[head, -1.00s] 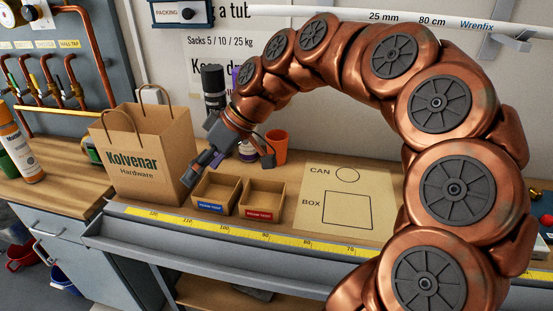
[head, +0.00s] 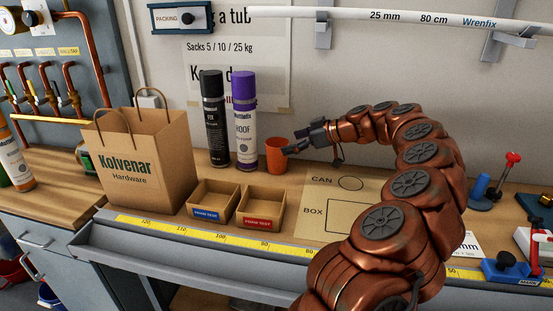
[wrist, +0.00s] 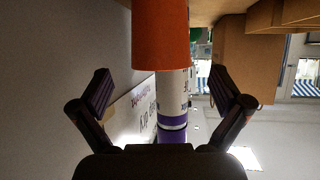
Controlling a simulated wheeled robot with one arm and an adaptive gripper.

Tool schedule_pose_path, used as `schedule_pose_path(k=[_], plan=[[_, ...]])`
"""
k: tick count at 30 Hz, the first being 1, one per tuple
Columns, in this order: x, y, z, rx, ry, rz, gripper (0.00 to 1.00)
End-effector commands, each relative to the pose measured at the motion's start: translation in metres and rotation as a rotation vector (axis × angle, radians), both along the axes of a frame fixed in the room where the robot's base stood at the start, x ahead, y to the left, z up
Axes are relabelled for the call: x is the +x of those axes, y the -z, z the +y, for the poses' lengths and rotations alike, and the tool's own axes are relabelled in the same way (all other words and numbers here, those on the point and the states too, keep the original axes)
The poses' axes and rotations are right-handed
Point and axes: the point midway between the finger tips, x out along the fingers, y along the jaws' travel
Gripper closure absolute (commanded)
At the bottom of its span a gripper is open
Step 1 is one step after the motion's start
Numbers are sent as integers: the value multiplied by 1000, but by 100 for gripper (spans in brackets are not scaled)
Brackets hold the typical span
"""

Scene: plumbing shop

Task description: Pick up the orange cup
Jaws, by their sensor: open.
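The orange cup (head: 278,156) stands upright on the bench, right of the purple-capped can. My gripper (head: 304,142) is at the cup's right side, its fingers pointing left towards it. In the wrist view the cup (wrist: 161,35) is straight ahead, at the top middle, between the lines of the two fingers. The fingers (wrist: 162,104) are spread wide, empty and apart from the cup. The cup hides part of the purple-capped can behind it in the wrist view.
The purple-capped can (head: 243,125) and the black can (head: 214,125) stand close left of the cup. Two small cardboard trays (head: 262,207) and a paper bag (head: 147,165) are nearer and left. A marked board (head: 318,195) lies in front, bare where visible. The wall is close behind.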

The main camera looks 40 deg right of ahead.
Motion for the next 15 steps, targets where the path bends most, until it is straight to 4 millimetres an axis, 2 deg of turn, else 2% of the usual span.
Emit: schedule_pose_path(k=[5,15], plan=[[9,3,6,1,-2,0,0],[40,22,26,3,-3,3,0]])
